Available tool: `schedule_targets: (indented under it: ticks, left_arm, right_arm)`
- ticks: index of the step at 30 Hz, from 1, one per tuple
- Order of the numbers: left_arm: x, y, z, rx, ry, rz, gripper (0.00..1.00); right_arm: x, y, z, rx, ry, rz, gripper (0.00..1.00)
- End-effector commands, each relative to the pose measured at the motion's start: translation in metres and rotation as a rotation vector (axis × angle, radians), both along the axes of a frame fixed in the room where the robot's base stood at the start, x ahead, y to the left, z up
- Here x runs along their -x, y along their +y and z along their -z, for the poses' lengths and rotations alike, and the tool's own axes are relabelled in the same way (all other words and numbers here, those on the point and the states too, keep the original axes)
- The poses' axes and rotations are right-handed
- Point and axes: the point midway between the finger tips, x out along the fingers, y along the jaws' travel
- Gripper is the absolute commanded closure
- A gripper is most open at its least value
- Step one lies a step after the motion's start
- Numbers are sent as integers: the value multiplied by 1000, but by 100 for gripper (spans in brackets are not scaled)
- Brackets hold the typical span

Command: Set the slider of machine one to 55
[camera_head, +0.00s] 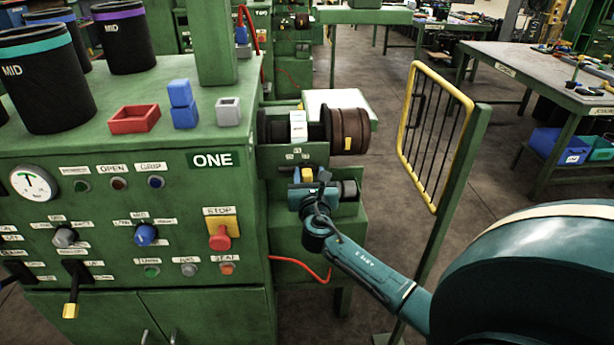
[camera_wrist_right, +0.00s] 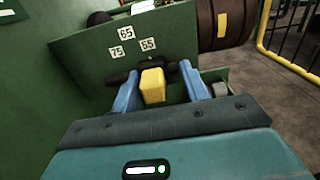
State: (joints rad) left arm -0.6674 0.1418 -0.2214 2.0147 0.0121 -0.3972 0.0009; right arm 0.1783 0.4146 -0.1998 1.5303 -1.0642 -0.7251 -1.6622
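Machine one (camera_head: 212,160) is the green cabinet marked ONE at the left of the head view. The slider's yellow handle (camera_wrist_right: 153,86) shows in the right wrist view, in front of a dark bar. Its panel carries labels 75 (camera_wrist_right: 116,52), 65 (camera_wrist_right: 126,33) and 55 (camera_wrist_right: 148,44). In the head view the yellow handle (camera_head: 307,174) is small and partly hidden by my gripper. My right gripper (camera_head: 312,186) is at the machine's right side. Its blue fingers stand open on either side of the handle, with a visible gap at the right finger. My left gripper is out of view.
A brown drum (camera_head: 344,130) sits just above the slider area. A red cable (camera_head: 300,266) hangs below.

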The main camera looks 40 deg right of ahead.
Motion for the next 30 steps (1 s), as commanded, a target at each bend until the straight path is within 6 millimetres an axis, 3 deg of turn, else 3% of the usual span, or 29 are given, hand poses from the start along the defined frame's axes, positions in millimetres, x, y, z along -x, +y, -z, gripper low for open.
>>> schedule_targets:
  ticks: [11,24,30]
  left_arm:
    - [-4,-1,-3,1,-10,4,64]
    - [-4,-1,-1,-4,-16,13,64]
    - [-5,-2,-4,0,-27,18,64]
  right_arm:
    - [9,8,0,0,0,-7,55]
    - [88,55,2,-3,1,-3,55]
    - [108,67,1,-1,2,-1,55]
